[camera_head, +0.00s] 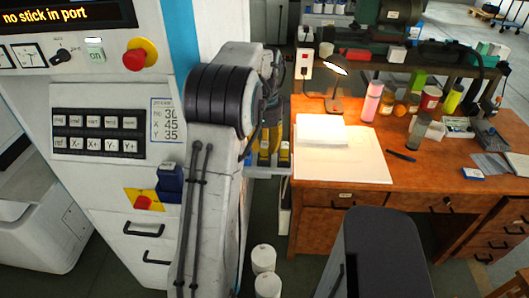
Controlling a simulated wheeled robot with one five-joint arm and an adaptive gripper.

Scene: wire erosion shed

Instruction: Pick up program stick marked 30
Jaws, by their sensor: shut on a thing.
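My gripper (268,135) shows only in part, behind my own arm, low over a small grey shelf (262,171) between the white machine and the wooden desk. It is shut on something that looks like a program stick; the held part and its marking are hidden. Small sticks with yellow tops (285,153) stand upright at the shelf, just right of my gripper. Their numbers are too small to read. The white machine (100,185) on the left has a display (55,15) reading "no stick in port". A placard (166,121) on it shows 30, 45 and 35.
The wooden desk (330,187) on the right holds papers (345,160), a lit lamp (337,75), a pink bottle (373,102) and several jars. White cans (266,284) stand on the floor below the shelf. A dark blue box (170,183) sticks out from the machine's front.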

